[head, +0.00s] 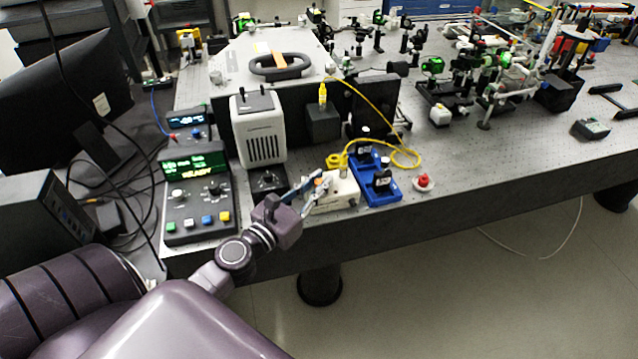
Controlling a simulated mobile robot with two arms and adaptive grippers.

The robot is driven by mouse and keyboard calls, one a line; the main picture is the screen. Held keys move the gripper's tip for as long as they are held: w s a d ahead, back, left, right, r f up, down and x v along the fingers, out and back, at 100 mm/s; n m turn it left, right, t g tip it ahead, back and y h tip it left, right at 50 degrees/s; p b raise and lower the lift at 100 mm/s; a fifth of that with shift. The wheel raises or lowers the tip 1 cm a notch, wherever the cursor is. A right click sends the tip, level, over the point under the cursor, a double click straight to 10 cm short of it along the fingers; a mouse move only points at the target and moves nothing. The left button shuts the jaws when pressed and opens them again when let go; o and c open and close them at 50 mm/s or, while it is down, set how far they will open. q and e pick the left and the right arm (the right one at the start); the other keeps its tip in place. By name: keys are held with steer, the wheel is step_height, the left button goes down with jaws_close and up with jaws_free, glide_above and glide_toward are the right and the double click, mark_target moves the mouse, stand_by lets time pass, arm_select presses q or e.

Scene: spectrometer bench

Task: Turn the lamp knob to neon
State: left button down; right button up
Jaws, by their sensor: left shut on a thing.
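My left gripper (322,180) reaches in from the left over the front of the bench. Its slim fingers close together at the left side of a small cream box (345,188). The thing between the fingertips is too small and covered to make out. A black box with a round dial knob (268,180) stands to the left of the fingers, in front of a white vented housing (258,130). I cannot tell which control is the lamp knob, and no neon label is legible. My right gripper is not in view.
A control unit with a lit display and coloured buttons (196,190) stands at left. A blue block with black knobs (374,180) and a red button (423,181) stand right of the cream box. A yellow cable (405,150) loops behind. The bench's front right is mostly clear.

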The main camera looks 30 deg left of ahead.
arm_select(q)
steer(key=shift+m+g+h+b, duration=0.3)
steer(key=shift+m+h+b, duration=0.8)
steer(key=shift+h, duration=0.7)
steer(key=c, duration=1.8)
jaws_free()
steer(key=shift+c, duration=0.2)
